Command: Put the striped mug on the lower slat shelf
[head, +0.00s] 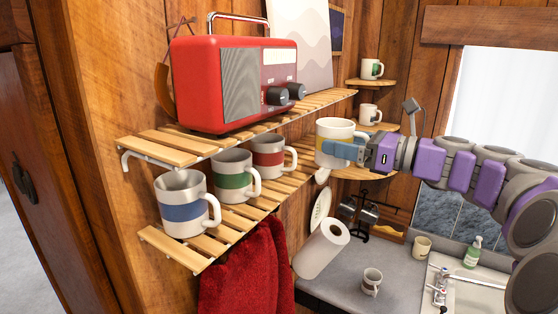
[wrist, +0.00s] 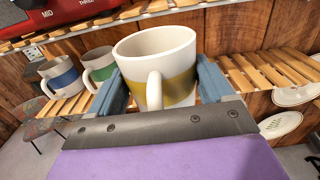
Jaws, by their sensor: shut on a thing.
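My gripper (head: 338,150) is shut on a white mug with a yellow stripe (head: 334,130), with one blue-grey finger on each side in the wrist view (wrist: 162,86). The mug (wrist: 155,50) is upright, its handle towards my wrist. It is at the right end of the lower slat shelf (head: 178,250); I cannot tell whether its base touches the slats. On that shelf, from the left, stand a blue-striped mug (head: 183,203), a green-striped mug (head: 235,174) and a red-striped mug (head: 270,156).
A red radio (head: 233,83) stands on the upper slat shelf (head: 160,147), just above. A red towel (head: 245,270) hangs below. Corner shelves (head: 372,82) with small mugs are behind my gripper. A paper roll (head: 322,248) and sink (head: 460,288) are lower right.

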